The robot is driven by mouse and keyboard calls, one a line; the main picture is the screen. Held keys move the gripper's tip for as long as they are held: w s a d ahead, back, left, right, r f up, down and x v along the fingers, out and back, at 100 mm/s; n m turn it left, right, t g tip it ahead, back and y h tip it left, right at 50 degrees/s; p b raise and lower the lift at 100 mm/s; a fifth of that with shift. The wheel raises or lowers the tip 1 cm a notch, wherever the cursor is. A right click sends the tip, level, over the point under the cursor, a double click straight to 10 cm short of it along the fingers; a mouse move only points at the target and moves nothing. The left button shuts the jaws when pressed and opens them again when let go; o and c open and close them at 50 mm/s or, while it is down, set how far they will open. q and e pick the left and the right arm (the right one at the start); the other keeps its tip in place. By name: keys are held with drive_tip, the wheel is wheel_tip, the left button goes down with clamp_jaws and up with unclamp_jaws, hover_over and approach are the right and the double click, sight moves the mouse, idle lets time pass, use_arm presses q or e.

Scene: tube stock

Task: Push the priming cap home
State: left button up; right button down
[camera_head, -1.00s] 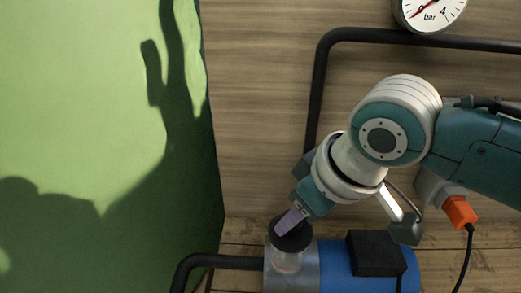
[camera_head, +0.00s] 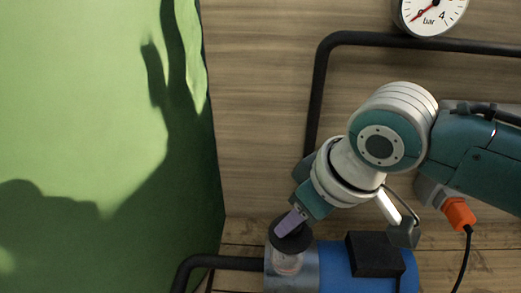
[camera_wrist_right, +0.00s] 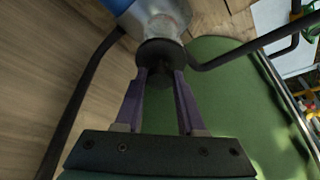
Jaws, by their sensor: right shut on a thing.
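The priming cap (camera_head: 292,242) is a round black disc over the clear strainer pot (camera_head: 287,264) of the blue pump (camera_head: 336,262). My right gripper (camera_head: 291,222) comes down at a slant, and its purple fingers are shut on the cap's top. In the right wrist view the two fingertips (camera_wrist_right: 161,76) meet the black cap (camera_wrist_right: 160,50), with the clear pot (camera_wrist_right: 165,15) just beyond it. The fingers and cap hide part of the seam, so I cannot tell how deep the cap sits. My left gripper is not in view.
A black pipe (camera_head: 220,261) joins the pump from the left, and another pipe (camera_head: 318,95) runs up and across the wooden wall. A black box (camera_head: 374,254) sits on the pump. A pressure gauge (camera_head: 430,12) is at the top. A green surface (camera_head: 90,120) fills the left.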

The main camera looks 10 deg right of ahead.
drive_tip(key=shift+f, duration=0.65)
idle(0.4)
idle(0.9)
drive_tip(key=shift+f, duration=0.2)
idle(0.4)
drive_tip(key=shift+p, duration=0.3)
idle(0.6)
drive_tip(key=shift+c, duration=2.2)
unclamp_jaws()
drive_tip(key=p+v, duration=0.1)
drive_tip(key=v, duration=0.9)
